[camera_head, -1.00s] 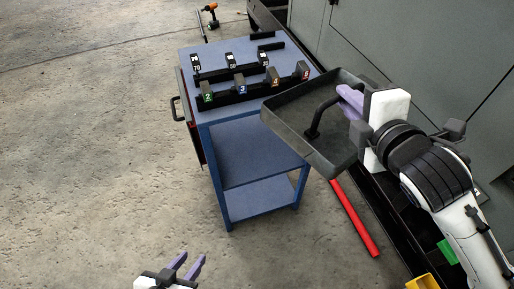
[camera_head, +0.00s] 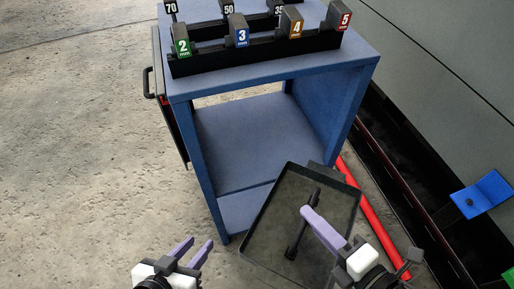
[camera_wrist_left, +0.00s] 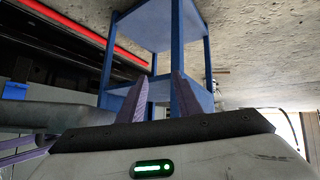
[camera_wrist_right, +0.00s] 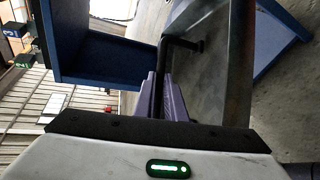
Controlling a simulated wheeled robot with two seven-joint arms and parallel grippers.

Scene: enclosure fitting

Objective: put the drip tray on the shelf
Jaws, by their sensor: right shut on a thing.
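The drip tray (camera_head: 268,228) is a dark, shallow rectangular pan with a black bar handle (camera_head: 297,232) inside it. It is tilted, in front of the blue cart's lower right side in the head view. My right gripper (camera_head: 306,212) is shut on the handle; the right wrist view also shows its fingers (camera_wrist_right: 162,78) at the bar beside the tray wall (camera_wrist_right: 222,70). The cart has a middle shelf (camera_head: 250,135) and a lower shelf (camera_head: 243,208), both bare where visible. My left gripper (camera_head: 200,243) is open and empty, left of the tray.
The cart top (camera_head: 205,85) carries black racks with numbered blocks, such as the green 2 (camera_head: 181,46) and red 5 (camera_head: 343,20). A red bar (camera_head: 365,205) lies right of the cart. A grey cabinet (camera_head: 440,70) stands at the right. Floor at the left is clear.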

